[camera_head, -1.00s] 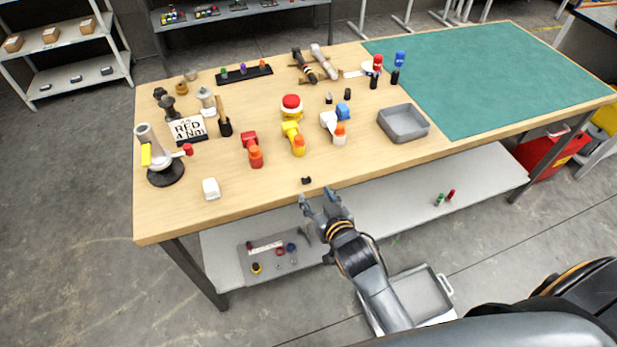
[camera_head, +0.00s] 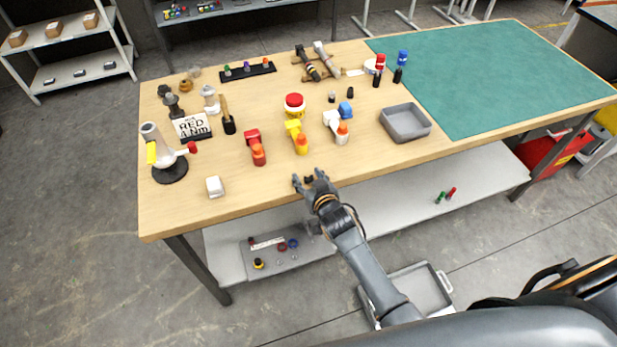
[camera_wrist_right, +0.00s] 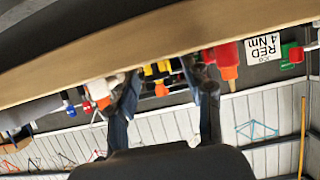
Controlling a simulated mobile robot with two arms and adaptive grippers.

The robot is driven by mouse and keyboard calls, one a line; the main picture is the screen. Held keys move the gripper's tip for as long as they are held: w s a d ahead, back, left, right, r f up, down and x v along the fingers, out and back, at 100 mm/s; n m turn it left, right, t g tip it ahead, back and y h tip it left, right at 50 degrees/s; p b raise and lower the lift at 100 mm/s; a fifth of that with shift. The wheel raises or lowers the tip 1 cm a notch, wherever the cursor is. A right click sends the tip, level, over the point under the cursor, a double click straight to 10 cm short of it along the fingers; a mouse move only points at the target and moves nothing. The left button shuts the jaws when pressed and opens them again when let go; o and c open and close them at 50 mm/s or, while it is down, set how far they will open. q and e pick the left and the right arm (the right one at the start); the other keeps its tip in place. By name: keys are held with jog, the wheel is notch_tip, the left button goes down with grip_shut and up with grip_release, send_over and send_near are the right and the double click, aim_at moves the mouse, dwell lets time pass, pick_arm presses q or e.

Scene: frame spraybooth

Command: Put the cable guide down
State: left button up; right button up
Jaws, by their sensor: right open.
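A small black piece (camera_head: 308,179), likely the cable guide, sits on the tabletop close to the front edge in the head view. My right gripper (camera_head: 309,176) is at that front edge with its fingers apart, one on each side of the black piece. I cannot tell whether they touch it. In the right wrist view the two fingers (camera_wrist_right: 165,88) are also spread. The black piece cannot be made out there. My left gripper is not in view.
The wooden table (camera_head: 240,205) has a white block (camera_head: 214,187) to the left and red and yellow spray tools (camera_head: 300,143) behind. A grey tray (camera_head: 405,122) stands to the right, near a green mat (camera_head: 490,80). The front strip right of the gripper is clear.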

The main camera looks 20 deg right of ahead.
jog(key=c, duration=0.9)
jog(key=shift+c, duration=0.2)
jog(key=shift+r, duration=0.55)
jog(key=s+a+r+b, duration=0.3)
jog(key=s+a+r, duration=0.1)
jog(key=s+r, duration=0.9)
jog(key=d+r+b, duration=0.2)
jog(key=d+r, duration=0.3)
jog(key=d, duration=0.1)
jog(key=shift+s+r, duration=0.25)
jog(key=shift+s, duration=0.05)
